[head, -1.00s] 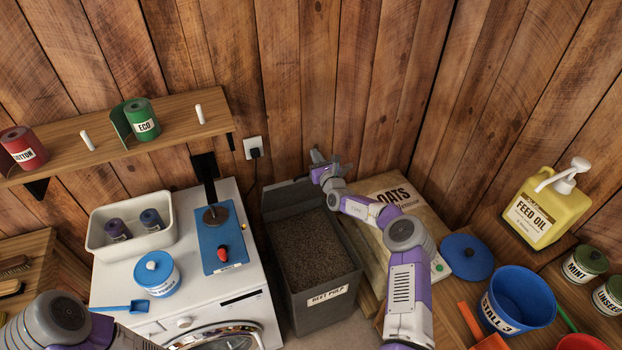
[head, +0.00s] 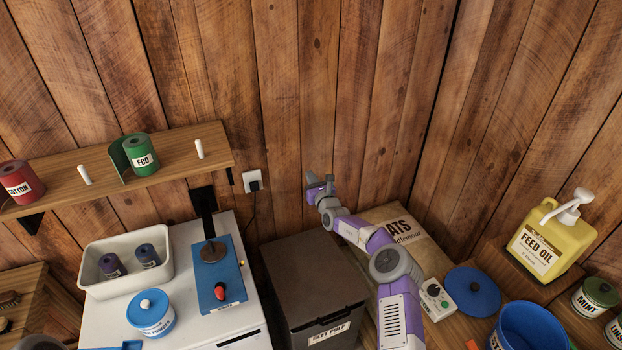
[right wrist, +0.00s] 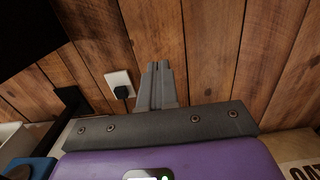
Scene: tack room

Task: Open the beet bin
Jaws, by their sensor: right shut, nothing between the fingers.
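The beet bin (head: 328,333) is a dark grey box with a "BEET PULP" label on its front, standing between the white machine and the oats sack. Its dark lid (head: 312,275) lies down over the top and hides the contents. My right gripper (head: 319,184) is above and behind the bin's back edge, near the plank wall, apart from the lid. Its fingers are shut and empty; they also show in the right wrist view (right wrist: 159,68), pointing toward the wall. My left gripper is out of view.
The white machine (head: 190,320) left of the bin bears a tray (head: 100,290), a blue tub (head: 151,315) and a blue board (head: 212,262). The oats sack (head: 425,245) lies right of the bin, under my right arm. A socket with a plug (head: 252,181) is on the wall.

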